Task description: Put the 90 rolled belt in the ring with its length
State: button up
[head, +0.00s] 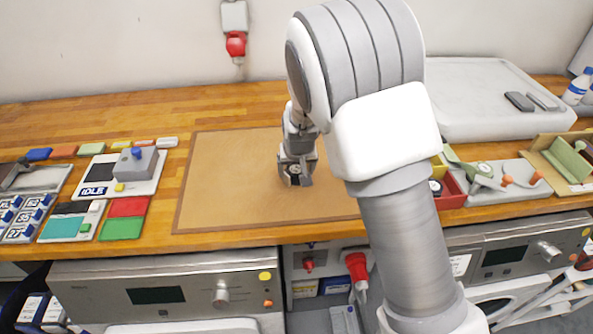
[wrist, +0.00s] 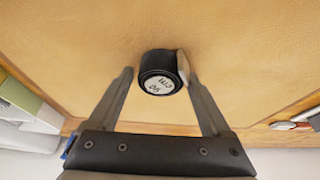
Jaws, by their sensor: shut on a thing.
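The rolled belt (wrist: 160,75) is a small black roll with a white end label reading "90 cm". In the wrist view it sits between the fingertips of my gripper (wrist: 156,72), which is shut on it, over a tan mat. In the head view my gripper (head: 297,174) is low over the right part of the tan mat (head: 235,185), with the dark roll at its tip. I cannot tell whether the roll touches the mat. I cannot make out a ring marked 90 in either view; my arm hides part of the bench.
A red tray (head: 452,199) with a dark, white-labelled round thing stands right of my arm. A grey box (head: 136,162), coloured pads and numbered blue-and-white pieces (head: 22,217) lie left. A large white tray (head: 490,100) stands back right. The mat's left part is clear.

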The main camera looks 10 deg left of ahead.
jog(key=shift+f, duration=0.25)
jog(key=shift+f, duration=0.1)
jog(key=o, duration=1.3)
jog(key=shift+s+r, duration=0.15)
jog(key=shift+r, duration=0.4)
jog(key=v, duration=1.1)
jog(key=shift+d+p, duration=0.1)
jog(key=shift+p, duration=0.3)
